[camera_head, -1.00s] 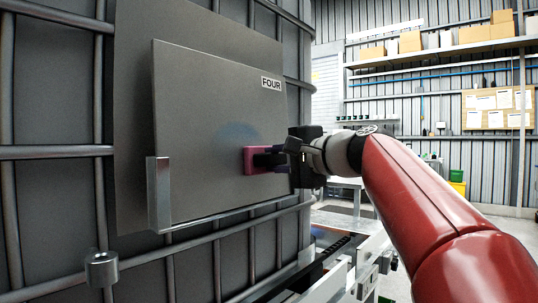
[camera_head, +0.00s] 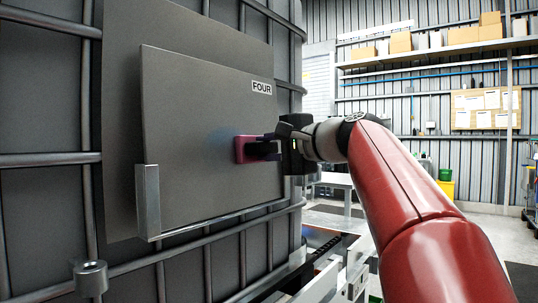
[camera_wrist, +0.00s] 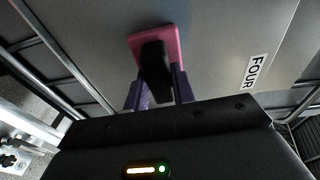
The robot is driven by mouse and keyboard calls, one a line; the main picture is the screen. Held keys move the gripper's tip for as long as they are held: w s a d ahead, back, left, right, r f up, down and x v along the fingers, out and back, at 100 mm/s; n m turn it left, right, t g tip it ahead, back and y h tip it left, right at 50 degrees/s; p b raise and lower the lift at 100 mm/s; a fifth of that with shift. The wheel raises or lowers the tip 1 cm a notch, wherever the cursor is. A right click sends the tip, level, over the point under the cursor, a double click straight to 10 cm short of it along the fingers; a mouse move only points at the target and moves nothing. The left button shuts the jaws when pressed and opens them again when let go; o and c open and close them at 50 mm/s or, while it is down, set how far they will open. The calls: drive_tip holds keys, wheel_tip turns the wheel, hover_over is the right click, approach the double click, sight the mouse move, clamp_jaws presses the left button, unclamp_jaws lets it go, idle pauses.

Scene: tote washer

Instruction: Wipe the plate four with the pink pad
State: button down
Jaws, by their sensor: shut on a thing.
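The plate marked FOUR (camera_head: 190,105) is a flat grey panel standing upright on the left in the head view. Its label sits at the upper right corner. A faint bluish smudge (camera_head: 220,145) shows on it just left of the pad. My gripper (camera_head: 268,148) is shut on the black handle of the pink pad (camera_head: 241,150). The pad's face is against or very close to the plate, right of its middle. In the wrist view the pink pad (camera_wrist: 156,42) lies flat along the plate (camera_wrist: 215,40), with the purple fingers around its handle.
A metal bracket (camera_head: 147,200) holds the plate's lower left corner. A larger grey sheet (camera_head: 115,120) and a barred dark frame (camera_head: 60,158) stand behind the plate. A round metal knob (camera_head: 91,277) is at the lower left. Shelves with boxes (camera_head: 400,42) are far behind.

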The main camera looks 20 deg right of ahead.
drive_tip(key=shift+s+a+f+b, duration=0.1)
drive_tip(key=shift+s+a+b, duration=0.45)
drive_tip(key=shift+s+a, duration=0.35)
drive_tip(key=shift+s+a+b, duration=0.3)
drive_tip(key=shift+s+a, duration=0.5)
drive_tip(key=shift+a, duration=0.4)
drive_tip(key=shift+s+a+b, duration=0.3)
drive_tip(key=shift+s+a, duration=0.45)
drive_tip(key=shift+a, duration=0.45)
drive_tip(key=shift+s+a+b, duration=0.3)
drive_tip(key=shift+s+a, duration=0.5)
drive_tip(key=shift+a, duration=0.4)
drive_tip(key=shift+r, duration=0.2)
drive_tip(key=shift+w+r+p, duration=0.15)
drive_tip(key=shift+r+p, duration=1.35)
drive_tip(key=shift+r, duration=0.1)
